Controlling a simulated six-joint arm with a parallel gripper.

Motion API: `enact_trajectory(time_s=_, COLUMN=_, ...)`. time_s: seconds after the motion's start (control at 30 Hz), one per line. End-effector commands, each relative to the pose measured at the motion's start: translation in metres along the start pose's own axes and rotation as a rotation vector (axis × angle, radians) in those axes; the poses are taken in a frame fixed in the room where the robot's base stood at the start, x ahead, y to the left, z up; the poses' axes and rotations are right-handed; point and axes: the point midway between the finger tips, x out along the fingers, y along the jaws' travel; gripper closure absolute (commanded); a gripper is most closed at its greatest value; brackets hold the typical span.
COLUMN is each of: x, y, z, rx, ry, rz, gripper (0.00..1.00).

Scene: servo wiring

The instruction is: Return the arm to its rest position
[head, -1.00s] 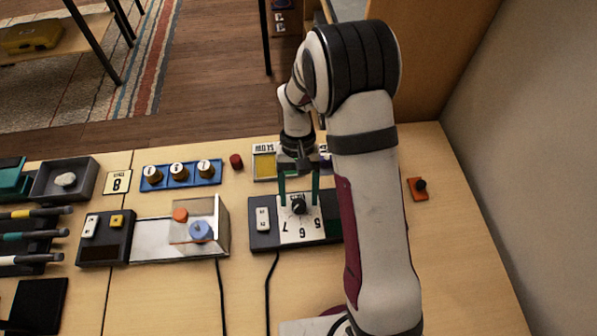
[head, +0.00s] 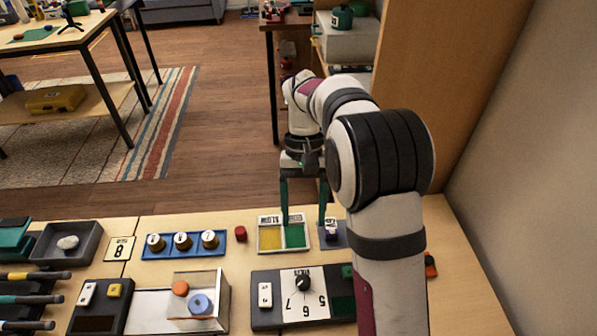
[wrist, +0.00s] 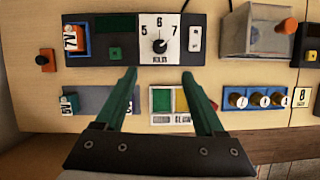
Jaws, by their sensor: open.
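My gripper (head: 304,205) has two green fingers spread apart with nothing between them. In the head view it hangs over the back part of the bench, above the yellow and green panel (head: 270,238). In the wrist view the gripper (wrist: 160,80) is open, its fingers either side of that panel (wrist: 162,101). The dial box (head: 264,316) with a black knob (head: 303,283) lies nearer the front, apart from the fingers. It also shows in the wrist view (wrist: 90,50). My arm hides part of the bench on the right.
Blue tray with several knobs (head: 183,245), a red cap (head: 240,233) and a card marked 8 (head: 120,249) stand left of the gripper. A wooden partition (head: 455,90) and grey wall (head: 540,180) rise at right.

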Motion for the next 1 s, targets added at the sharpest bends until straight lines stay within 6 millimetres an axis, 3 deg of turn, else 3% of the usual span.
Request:
enact_trajectory(time_s=0.1, x=-0.003, y=0.001, z=0.006, rx=0.006, ry=0.009, rz=-0.004, gripper=0.29)
enact_trajectory(time_s=0.17, x=-0.011, y=0.006, z=0.025, rx=0.028, ry=0.033, rz=-0.016, gripper=0.29)
enact_trajectory(time_s=0.27, x=-0.023, y=0.017, z=0.083, rx=0.099, ry=0.107, rz=-0.059, gripper=0.29)
enact_trajectory(time_s=0.33, x=-0.017, y=0.025, z=0.13, rx=0.163, ry=0.164, rz=-0.097, gripper=0.29)
enact_trajectory(time_s=0.4, x=-0.002, y=0.031, z=0.169, rx=0.224, ry=0.218, rz=-0.135, gripper=0.29)
enact_trajectory(time_s=0.5, x=0.027, y=0.036, z=0.209, rx=0.296, ry=0.276, rz=-0.182, gripper=0.29)
enact_trajectory(time_s=0.6, x=0.049, y=0.037, z=0.229, rx=0.342, ry=0.312, rz=-0.212, gripper=0.29)
enact_trajectory(time_s=0.7, x=0.058, y=0.038, z=0.235, rx=0.36, ry=0.324, rz=-0.223, gripper=0.29)
enact_trajectory(time_s=1.0, x=0.059, y=0.038, z=0.236, rx=0.361, ry=0.322, rz=-0.223, gripper=0.29)
